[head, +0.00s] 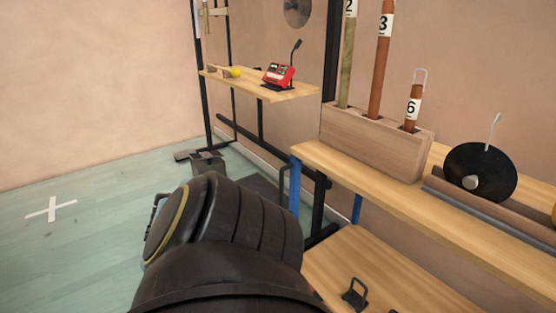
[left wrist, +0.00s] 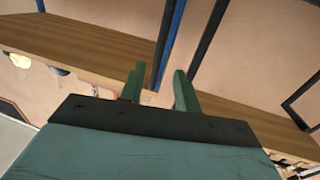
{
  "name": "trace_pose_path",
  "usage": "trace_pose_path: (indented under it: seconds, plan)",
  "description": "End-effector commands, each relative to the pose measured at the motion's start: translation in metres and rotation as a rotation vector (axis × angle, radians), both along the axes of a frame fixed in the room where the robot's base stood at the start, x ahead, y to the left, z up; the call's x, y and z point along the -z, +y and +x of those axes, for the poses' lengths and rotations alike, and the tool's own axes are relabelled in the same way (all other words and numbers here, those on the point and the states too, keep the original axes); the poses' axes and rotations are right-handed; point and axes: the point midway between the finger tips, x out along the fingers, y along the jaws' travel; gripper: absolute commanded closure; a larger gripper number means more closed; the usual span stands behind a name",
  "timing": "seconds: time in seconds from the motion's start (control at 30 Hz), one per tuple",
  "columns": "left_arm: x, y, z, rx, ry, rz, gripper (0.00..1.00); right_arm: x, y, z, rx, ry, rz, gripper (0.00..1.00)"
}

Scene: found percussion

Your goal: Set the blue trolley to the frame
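The blue trolley shows in the head view as blue posts (head: 295,186) with a wooden upper shelf (head: 375,194) and a lower wooden shelf (head: 345,258). The black metal frame (head: 206,100) stands behind it to the left. In the left wrist view a blue post (left wrist: 170,45) and wooden boards lie beyond my left gripper (left wrist: 158,85). Its green fingers are apart, with the post seen in the gap; I cannot tell whether they touch it. In the head view a dark arm of mine fills the lower middle and hides part of the trolley. My right gripper is not in view.
A wooden block (head: 375,140) with numbered tubes and a black disc (head: 480,172) sit on the trolley's upper shelf. A black bracket (head: 354,293) stands on the lower shelf. A red device (head: 279,76) sits on the frame's shelf. The floor around the white cross (head: 51,209) is clear.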

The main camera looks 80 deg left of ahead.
Motion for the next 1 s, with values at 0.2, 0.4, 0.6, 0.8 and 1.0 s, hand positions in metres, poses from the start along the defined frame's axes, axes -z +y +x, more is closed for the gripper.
trace_pose_path:
  seconds: [0.2,0.4,0.6,0.8,1.0]
  plan:
    - [0.0,-0.007,-0.027,-0.001,0.0,0.0,0.68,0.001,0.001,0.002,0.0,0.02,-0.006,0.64]
    - [0.0,-0.009,-0.032,0.0,-0.001,0.0,0.68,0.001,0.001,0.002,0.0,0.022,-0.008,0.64]
    - [0.0,-0.009,-0.031,0.0,-0.001,-0.001,0.68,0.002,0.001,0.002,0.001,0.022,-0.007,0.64]
    - [0.031,-0.041,-0.002,0.047,-0.008,-0.044,0.68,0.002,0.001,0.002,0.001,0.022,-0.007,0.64]
    - [0.088,-0.155,0.086,0.195,-0.044,-0.137,0.68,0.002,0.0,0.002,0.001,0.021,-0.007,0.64]
